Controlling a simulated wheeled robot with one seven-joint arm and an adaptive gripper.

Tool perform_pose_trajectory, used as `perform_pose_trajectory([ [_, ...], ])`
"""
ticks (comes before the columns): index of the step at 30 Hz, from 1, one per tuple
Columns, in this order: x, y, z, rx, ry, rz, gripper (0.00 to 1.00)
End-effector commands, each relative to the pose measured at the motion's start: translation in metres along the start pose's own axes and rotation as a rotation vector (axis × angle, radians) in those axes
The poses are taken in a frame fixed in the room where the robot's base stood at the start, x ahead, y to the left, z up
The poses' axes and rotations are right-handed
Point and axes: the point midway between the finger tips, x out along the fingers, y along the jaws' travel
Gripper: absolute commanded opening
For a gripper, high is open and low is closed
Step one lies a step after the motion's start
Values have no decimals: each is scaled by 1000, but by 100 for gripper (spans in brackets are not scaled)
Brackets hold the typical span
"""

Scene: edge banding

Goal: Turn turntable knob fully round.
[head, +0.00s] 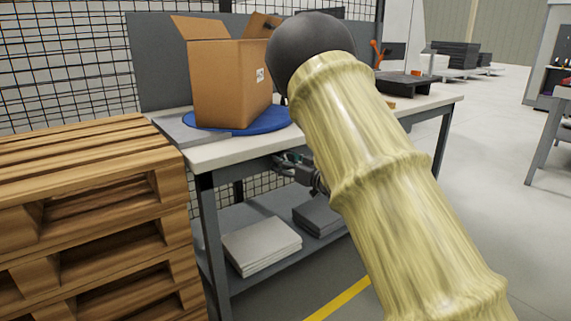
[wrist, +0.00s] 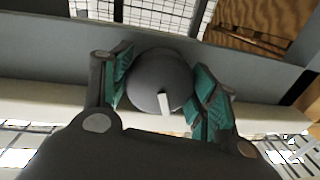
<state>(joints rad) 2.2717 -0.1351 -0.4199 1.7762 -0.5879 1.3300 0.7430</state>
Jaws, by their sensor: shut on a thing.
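In the wrist view, the round dark grey knob (wrist: 152,80) with a pale pointer mark sits between the two teal-padded fingers of my gripper (wrist: 160,88). The gripper is shut on the knob, one finger on each side. The mark points down and slightly right. In the head view, my gripper (head: 300,170) is at the front edge of the table, and my arm hides part of it. The knob cannot be made out there. The blue turntable (head: 262,123) lies on the tabletop with an open cardboard box (head: 225,85) on it.
The worktable (head: 215,154) has a lower shelf with grey stacked sheets (head: 262,245). Wooden pallets (head: 90,210) stand close on the left. A wire mesh fence (head: 60,60) is behind. Open floor (head: 490,180) lies to the right.

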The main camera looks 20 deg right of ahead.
Motion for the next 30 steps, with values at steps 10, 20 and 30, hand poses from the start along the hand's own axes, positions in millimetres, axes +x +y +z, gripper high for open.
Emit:
perform_pose_trajectory([
  [10,0,0,-3,-183,-18,2,36],
  [20,0,1,-1,-383,-36,4,35],
  [30,0,1,0,-400,-37,3,35],
])
